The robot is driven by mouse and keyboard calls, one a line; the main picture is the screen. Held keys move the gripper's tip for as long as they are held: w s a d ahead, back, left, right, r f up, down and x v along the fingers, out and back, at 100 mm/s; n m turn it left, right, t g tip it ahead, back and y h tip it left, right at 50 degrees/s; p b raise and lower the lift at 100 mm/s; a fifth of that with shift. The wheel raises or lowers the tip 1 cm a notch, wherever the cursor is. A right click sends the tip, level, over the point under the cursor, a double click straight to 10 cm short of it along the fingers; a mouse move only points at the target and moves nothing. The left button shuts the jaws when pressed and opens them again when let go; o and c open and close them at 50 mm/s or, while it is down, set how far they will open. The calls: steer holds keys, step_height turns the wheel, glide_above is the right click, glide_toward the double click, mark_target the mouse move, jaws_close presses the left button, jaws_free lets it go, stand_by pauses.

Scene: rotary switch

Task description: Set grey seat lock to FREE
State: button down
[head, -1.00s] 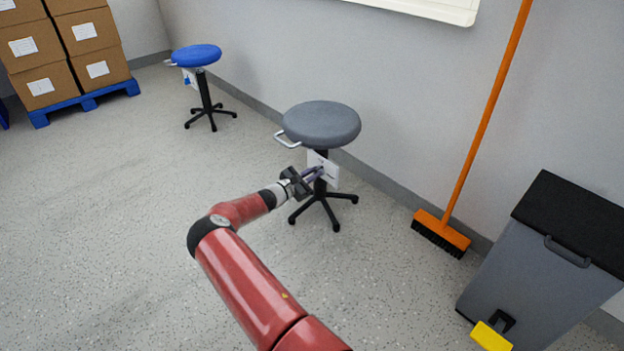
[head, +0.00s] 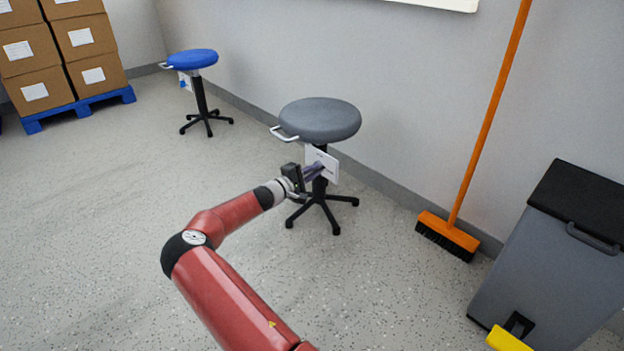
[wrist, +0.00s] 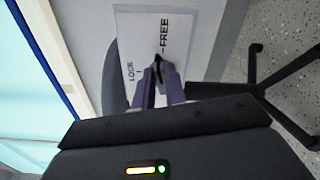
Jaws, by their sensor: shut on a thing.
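The grey stool (head: 320,120) stands upright by the wall, with a white plate (head: 331,166) below its seat. In the wrist view the plate (wrist: 195,30) reads FREE and LOCK, with the text turned sideways. My gripper (head: 316,170) is at the plate; in the wrist view its purple fingers (wrist: 159,74) are shut on the small black lock knob (wrist: 158,60). The knob's visible tip points up in that view, close to the FREE mark. Most of the knob is hidden between the fingers.
A blue stool (head: 192,60) stands farther back left, near boxes on a blue pallet (head: 80,108). An orange broom (head: 450,232) leans on the wall to the right. A grey bin (head: 550,265) stands at the right. The floor at left is clear.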

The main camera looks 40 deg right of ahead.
steer(key=shift+s+f+m+b, duration=0.15)
steer(key=shift+m+b, duration=0.15)
steer(key=shift+m, duration=0.45)
steer(key=shift+w+f+m+b, duration=0.1)
steer(key=shift+m+b, duration=0.2)
steer(key=shift+m, duration=0.45)
steer(key=c, duration=1.4)
jaws_free()
steer(key=shift+c, duration=0.2)
steer(key=a+p, duration=0.1)
steer(key=a, duration=0.6)
steer(key=shift+s+a, duration=0.35)
